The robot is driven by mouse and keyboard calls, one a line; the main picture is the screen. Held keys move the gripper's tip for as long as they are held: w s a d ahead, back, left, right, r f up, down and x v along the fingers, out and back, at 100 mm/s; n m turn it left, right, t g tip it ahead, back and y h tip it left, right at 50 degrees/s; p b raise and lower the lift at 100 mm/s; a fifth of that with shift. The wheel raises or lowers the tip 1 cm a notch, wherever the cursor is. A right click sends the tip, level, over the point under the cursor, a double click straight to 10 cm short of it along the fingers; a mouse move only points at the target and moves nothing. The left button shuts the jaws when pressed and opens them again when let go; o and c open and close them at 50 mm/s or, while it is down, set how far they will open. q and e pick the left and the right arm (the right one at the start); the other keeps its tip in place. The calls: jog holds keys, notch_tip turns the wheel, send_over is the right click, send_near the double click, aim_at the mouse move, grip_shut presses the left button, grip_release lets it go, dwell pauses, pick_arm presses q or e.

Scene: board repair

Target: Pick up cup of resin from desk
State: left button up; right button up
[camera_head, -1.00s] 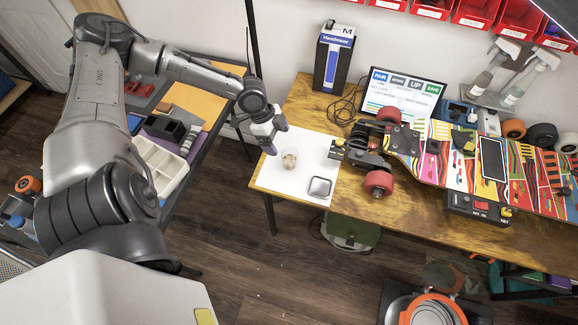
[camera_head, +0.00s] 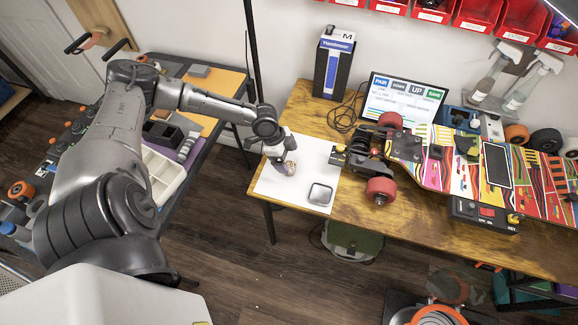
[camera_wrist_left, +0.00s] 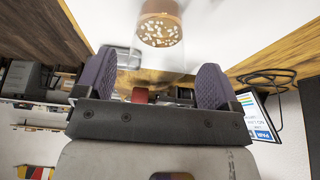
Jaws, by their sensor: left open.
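The cup of resin (camera_head: 290,168) stands on the white sheet (camera_head: 300,194) at the left end of the wooden desk. My left gripper (camera_head: 281,158) is over the sheet, right beside the cup, and partly covers it in the head view. In the left wrist view the cup (camera_wrist_left: 160,30) is brownish with pale flecks and lies just beyond the fingertips. The purple ridged fingers of my left gripper (camera_wrist_left: 156,68) are spread, with nothing held between them. My right gripper is not in view.
A small square dish (camera_head: 320,194) lies on the sheet near the cup. A skateboard (camera_head: 452,165) with red wheels lies to the right, before a monitor (camera_head: 402,97). A box (camera_head: 333,66) stands at the back. A side table with a white tray (camera_head: 163,172) is at left.

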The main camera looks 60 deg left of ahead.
aim_at(291, 165)
pick_arm(q)
jog(key=shift+x, duration=2.05)
jog(key=shift+s+d, duration=0.1)
jog(key=shift+d, duration=0.05)
jog(key=shift+c, duration=0.4)
jog(key=c, duration=0.9)
